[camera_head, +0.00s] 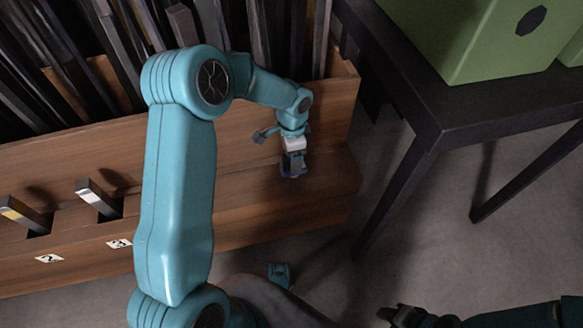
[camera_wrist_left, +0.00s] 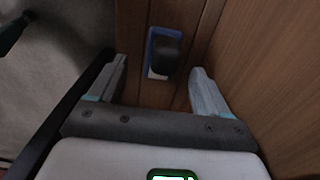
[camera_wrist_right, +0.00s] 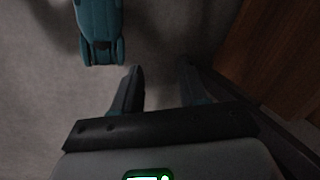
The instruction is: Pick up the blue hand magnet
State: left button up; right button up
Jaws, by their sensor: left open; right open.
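The blue hand magnet (camera_wrist_left: 163,52) has a blue base and a dark handle and sits on the wooden ledge. It lies ahead of and between the fingers of my left gripper (camera_wrist_left: 158,88), which are open with nothing between them. In the head view the blue hand magnet (camera_head: 286,172) shows only partly, just under my left gripper (camera_head: 294,160), which hides much of it. My right gripper (camera_wrist_right: 157,82) is open and empty above the grey floor; in the head view it shows at the lower right (camera_head: 396,314).
The wooden rack (camera_head: 240,130) holds upright bars behind its front board. Two metal bars (camera_head: 97,196) stick out of slots in the ledge at left, with question-mark labels below. A dark table (camera_head: 440,110) with green boxes (camera_head: 490,40) stands at right. Open floor lies in front.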

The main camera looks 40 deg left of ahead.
pick_arm(q)
notch_tip(320, 180, down, 5)
jog(key=b, duration=0.3)
jog(key=shift+a, duration=0.15)
jog(key=shift+f, duration=0.2)
jog(key=shift+r, duration=0.15)
jog(key=c, duration=1.3)
jog(key=shift+r, duration=0.1)
